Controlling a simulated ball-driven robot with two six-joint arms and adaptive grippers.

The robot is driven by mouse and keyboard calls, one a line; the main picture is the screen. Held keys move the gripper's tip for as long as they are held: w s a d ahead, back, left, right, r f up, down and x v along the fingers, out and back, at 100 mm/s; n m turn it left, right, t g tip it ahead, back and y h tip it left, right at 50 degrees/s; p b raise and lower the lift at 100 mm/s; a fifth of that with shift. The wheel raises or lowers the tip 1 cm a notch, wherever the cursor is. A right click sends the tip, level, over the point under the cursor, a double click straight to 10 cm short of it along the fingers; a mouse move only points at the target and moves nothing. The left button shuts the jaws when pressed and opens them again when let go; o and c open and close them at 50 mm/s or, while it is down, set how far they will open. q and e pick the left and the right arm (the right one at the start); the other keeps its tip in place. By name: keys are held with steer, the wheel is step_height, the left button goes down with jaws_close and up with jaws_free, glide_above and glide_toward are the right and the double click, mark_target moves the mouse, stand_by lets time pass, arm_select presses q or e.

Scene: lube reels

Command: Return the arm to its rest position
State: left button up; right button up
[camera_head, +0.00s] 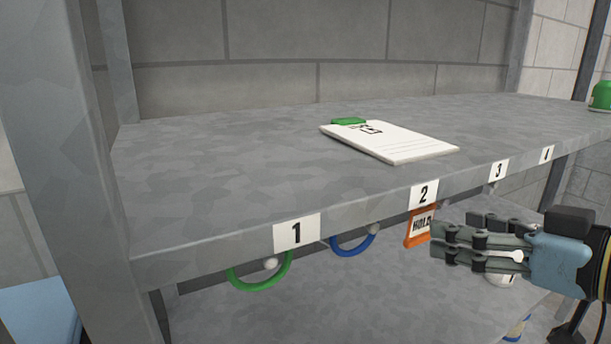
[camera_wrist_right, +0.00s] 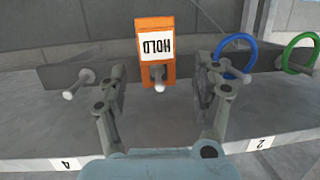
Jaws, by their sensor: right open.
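My right gripper (camera_head: 437,243) reaches in from the right, just below the shelf's front edge. In the right wrist view the gripper (camera_wrist_right: 161,72) is open, with its two fingers well apart and nothing gripped. An orange HOLD tag (camera_head: 417,228) hangs on a peg under label 2. In the wrist view the tag (camera_wrist_right: 155,50) shows upside down between the fingers, on a pale-tipped peg. The fingertips are close to the tag; I cannot tell whether they touch it. My left gripper is not in view.
A grey shelf (camera_head: 220,170) carries labels 1 to 4 and a white clipboard (camera_head: 395,142). A green ring (camera_head: 258,281) and a blue ring (camera_head: 352,247) hang on pegs below. A green object (camera_head: 601,96) stands at far right. A grey post (camera_head: 65,150) stands left.

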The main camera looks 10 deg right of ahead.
steer(key=s+d+f+m+g+h, duration=0.2)
steer(key=s+f+m+g+h, duration=0.2)
steer(key=s+f+g+h, duration=0.95)
steer(key=s+d+f+t+y+b, duration=0.1)
steer(key=s+f+y+b, duration=0.2)
steer(key=f, duration=1.4)
steer(key=s+d+f+t+y+b, duration=0.1)
steer(key=s+f+y+b, duration=0.25)
steer(key=f, duration=1.25)
steer(key=s+d+f+g+b, duration=0.1)
steer(key=s+f+b, duration=0.4)
steer(key=s+f, duration=1.4)
step_height(320, 180, down, 4)
steer(key=shift+r, duration=0.2)
steer(key=shift+s+g, duration=0.1)
steer(key=shift+g, duration=0.25)
